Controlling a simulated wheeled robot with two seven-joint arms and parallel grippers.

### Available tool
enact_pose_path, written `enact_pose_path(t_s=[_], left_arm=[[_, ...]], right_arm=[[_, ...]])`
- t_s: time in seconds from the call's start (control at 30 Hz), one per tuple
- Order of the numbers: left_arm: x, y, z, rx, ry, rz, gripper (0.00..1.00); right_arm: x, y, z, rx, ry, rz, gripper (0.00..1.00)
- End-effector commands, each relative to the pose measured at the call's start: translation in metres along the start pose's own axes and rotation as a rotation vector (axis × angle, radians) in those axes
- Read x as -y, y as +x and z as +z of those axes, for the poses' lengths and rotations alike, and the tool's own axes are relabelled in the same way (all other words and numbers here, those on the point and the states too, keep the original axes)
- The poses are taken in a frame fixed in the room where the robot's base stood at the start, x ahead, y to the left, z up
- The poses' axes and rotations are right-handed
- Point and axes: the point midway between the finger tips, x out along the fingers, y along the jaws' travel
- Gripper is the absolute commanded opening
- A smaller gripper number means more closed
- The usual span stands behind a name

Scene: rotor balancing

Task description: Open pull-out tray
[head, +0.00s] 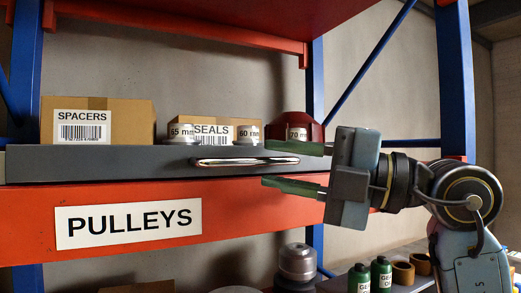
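The pull-out tray (100,160) is a dark grey tray on the orange shelf beam. A shiny metal bar handle (235,162) runs along its front. My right gripper (267,164) comes in from the right with its two green fingers apart, one above and one below the right part of the handle. I cannot tell whether either finger touches it. My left gripper is not in view.
On the tray stand a "SPACERS" box (98,118), a "SEALS" box (215,124), pulleys marked 55 mm (182,133), 60 mm (249,134) and 70 mm (298,133), and a dark red part (312,124). Green bottles (381,272) stand below. Blue posts (456,80) flank the shelf.

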Motion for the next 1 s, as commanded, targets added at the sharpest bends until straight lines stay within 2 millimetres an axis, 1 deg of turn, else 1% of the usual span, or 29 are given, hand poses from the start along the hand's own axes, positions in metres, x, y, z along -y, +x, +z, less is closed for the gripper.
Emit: enact_pose_path(t_s=[0.03, 0.2, 0.33, 0.57, 0.6, 0.83, 1.0], left_arm=[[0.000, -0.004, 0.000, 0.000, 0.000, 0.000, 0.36], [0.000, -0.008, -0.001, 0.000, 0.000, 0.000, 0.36], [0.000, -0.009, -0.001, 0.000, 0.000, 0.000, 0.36], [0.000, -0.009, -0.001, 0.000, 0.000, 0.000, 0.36], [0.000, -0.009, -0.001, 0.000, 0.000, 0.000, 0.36], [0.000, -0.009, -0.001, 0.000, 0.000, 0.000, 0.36], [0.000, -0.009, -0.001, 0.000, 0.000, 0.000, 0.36]], right_arm=[[-0.002, 0.009, -0.001, -0.002, 0.001, 0.001, 0.32], [-0.001, 0.028, 0.000, -0.001, 0.001, 0.001, 0.32], [0.000, 0.033, 0.000, 0.000, 0.000, 0.001, 0.32], [0.000, 0.034, 0.000, 0.000, 0.000, 0.001, 0.32], [0.000, 0.034, 0.000, 0.000, 0.000, 0.001, 0.31], [0.000, 0.034, 0.000, 0.000, 0.000, 0.001, 0.01], [0.001, 0.034, 0.000, 0.000, 0.000, 0.000, 0.00]])
